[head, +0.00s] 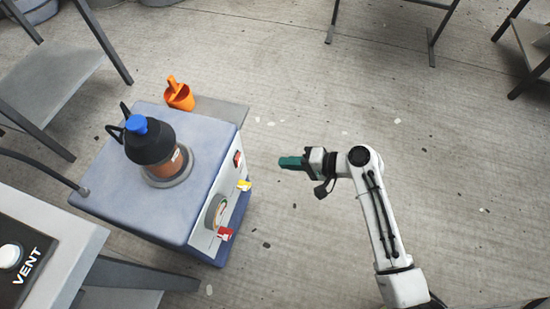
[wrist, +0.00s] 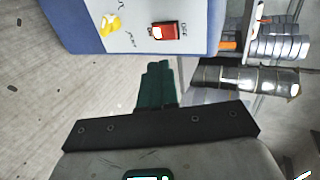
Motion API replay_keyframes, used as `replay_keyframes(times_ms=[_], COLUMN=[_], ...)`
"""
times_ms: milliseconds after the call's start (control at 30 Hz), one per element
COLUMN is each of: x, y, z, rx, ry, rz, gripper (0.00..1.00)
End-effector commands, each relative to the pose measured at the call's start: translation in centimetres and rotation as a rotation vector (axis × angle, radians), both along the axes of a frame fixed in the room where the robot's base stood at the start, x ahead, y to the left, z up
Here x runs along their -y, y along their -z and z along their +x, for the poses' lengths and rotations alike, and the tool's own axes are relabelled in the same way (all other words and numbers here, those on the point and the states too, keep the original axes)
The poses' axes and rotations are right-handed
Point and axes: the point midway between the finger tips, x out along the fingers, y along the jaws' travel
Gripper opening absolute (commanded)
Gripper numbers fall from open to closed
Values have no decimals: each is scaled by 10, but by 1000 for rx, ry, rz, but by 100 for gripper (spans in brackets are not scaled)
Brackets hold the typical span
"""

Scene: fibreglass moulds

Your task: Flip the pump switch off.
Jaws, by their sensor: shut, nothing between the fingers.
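The pump unit (head: 190,205) is a blue-topped box with a white front panel, at left in the head view. A red rocker switch (head: 238,158) sits on the panel's far end; it also shows in the wrist view (wrist: 165,32), where its lettering is too small to read and I cannot tell its position. My gripper (head: 281,162) has green fingers that are shut and empty. They point left at the panel, apart from it, roughly level with the switch in the picture. In the wrist view the fingertips (wrist: 159,64) are below the switch.
A yellow handle (head: 244,185), a round gauge (head: 216,211) and a red handle (head: 225,233) are on the same panel. A black-and-orange pot with a blue cap (head: 152,145) stands on top. An orange cup (head: 180,98) is behind.

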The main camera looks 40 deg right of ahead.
Motion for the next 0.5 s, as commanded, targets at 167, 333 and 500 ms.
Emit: replay_keyframes(times_ms=[167,333,500], x=[-18,-36,-53], y=[16,30,36], z=[24,49,72], rx=[0,0,2], ry=[-4,-4,-4], rz=[0,-2,-3], gripper=[0,0,0])
